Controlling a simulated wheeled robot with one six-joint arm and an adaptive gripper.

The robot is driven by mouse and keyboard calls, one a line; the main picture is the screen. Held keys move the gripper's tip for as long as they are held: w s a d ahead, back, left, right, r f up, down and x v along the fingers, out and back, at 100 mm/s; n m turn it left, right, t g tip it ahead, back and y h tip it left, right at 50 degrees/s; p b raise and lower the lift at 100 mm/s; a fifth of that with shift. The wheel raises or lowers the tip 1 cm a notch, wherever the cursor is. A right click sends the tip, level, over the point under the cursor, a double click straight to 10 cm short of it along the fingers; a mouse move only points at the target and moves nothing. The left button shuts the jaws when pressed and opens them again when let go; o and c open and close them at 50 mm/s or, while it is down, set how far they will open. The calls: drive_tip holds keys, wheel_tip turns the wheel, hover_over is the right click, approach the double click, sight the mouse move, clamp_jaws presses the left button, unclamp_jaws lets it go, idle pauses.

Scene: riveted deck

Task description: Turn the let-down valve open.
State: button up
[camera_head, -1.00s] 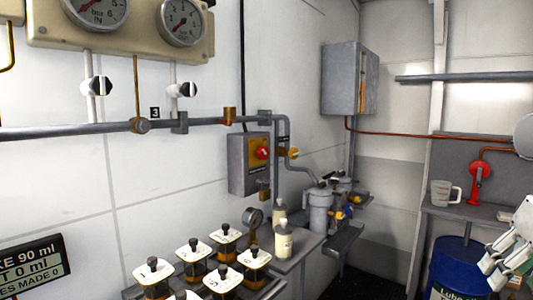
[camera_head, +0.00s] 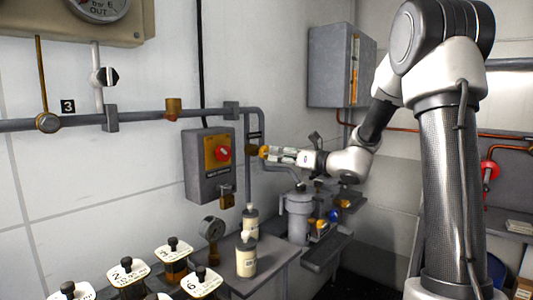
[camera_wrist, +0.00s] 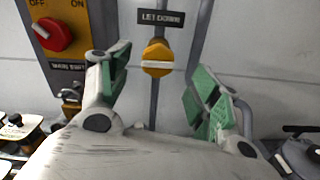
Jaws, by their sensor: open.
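The let-down valve is an orange knob (camera_wrist: 157,57) with a pale bar lying level across its face, on a grey vertical pipe under a dark label (camera_wrist: 162,18). In the wrist view it sits ahead of and slightly above the space between my fingers. In the head view the valve (camera_head: 263,150) shows on the wall pipe, partly covered by my gripper (camera_head: 277,154), which points at it from the right. In the wrist view my gripper (camera_wrist: 157,92) is open, its green-padded fingers wide apart with nothing between them. I cannot tell whether the fingertips touch the valve.
Grey filter housings (camera_head: 298,215) stand below my arm.

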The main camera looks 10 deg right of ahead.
sight(267, 151)
drive_tip(key=x, duration=0.6)
drive_tip(key=shift+w+a, duration=0.2)
drive_tip(key=shift+a, duration=0.05)
drive_tip(key=shift+c, duration=0.2)
drive_tip(key=c, duration=1)
